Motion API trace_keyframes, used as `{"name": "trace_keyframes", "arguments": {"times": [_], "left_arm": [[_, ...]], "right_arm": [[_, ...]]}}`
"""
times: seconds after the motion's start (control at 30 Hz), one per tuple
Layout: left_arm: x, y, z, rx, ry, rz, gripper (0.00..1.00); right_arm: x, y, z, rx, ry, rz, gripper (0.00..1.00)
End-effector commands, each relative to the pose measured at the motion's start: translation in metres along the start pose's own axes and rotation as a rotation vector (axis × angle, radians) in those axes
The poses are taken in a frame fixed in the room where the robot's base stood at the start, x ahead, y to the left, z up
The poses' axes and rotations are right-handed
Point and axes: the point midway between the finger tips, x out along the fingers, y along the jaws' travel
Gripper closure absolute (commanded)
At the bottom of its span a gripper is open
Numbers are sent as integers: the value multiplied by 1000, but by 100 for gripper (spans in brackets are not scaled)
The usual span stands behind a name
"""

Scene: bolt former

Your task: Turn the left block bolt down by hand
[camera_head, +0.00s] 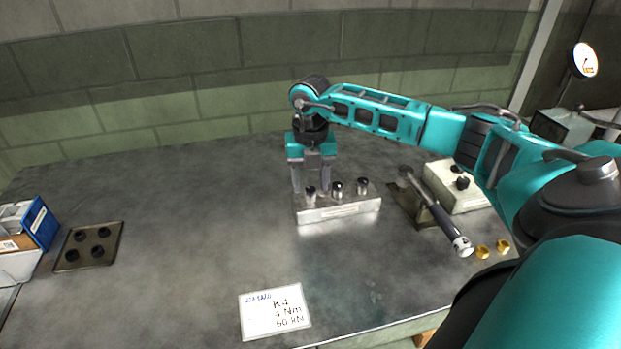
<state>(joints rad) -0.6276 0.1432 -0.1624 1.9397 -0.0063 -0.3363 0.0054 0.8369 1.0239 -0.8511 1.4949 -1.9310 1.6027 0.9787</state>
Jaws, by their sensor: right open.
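A metal block (340,209) stands on the grey bench with three dark-topped bolts in a row. The left block bolt (310,193) is at the block's left end. The middle bolt (337,188) and the right bolt (362,185) stand beside it. My right gripper (311,186) points down over the left bolt, its two fingers apart, one to each side of the bolt. I cannot tell whether the fingers touch it. My left gripper is out of the picture.
A torque wrench (438,212) lies right of the block, near a light box with dark knobs (470,197) and two brass nuts (483,252). A card (274,312) lies in front. A dark tray (70,264) and boxes (41,224) are at left. The bench's middle left is clear.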

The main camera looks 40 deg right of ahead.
Motion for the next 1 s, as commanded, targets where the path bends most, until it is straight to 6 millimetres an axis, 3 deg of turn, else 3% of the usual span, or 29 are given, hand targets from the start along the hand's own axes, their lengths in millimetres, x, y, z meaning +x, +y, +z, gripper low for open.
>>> {"name": "trace_keyframes", "arguments": {"times": [0.17, 0.63, 0.8, 1.0], "left_arm": [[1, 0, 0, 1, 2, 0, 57], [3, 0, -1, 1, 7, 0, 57], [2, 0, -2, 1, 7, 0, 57], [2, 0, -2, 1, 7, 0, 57]], "right_arm": [[-16, 0, 1, 0, -4, 2, 49], [-111, 1, 1, 0, -4, 3, 49], [-127, 0, 0, 1, -2, 2, 49], [-129, 0, 0, 1, 0, 1, 49]]}}
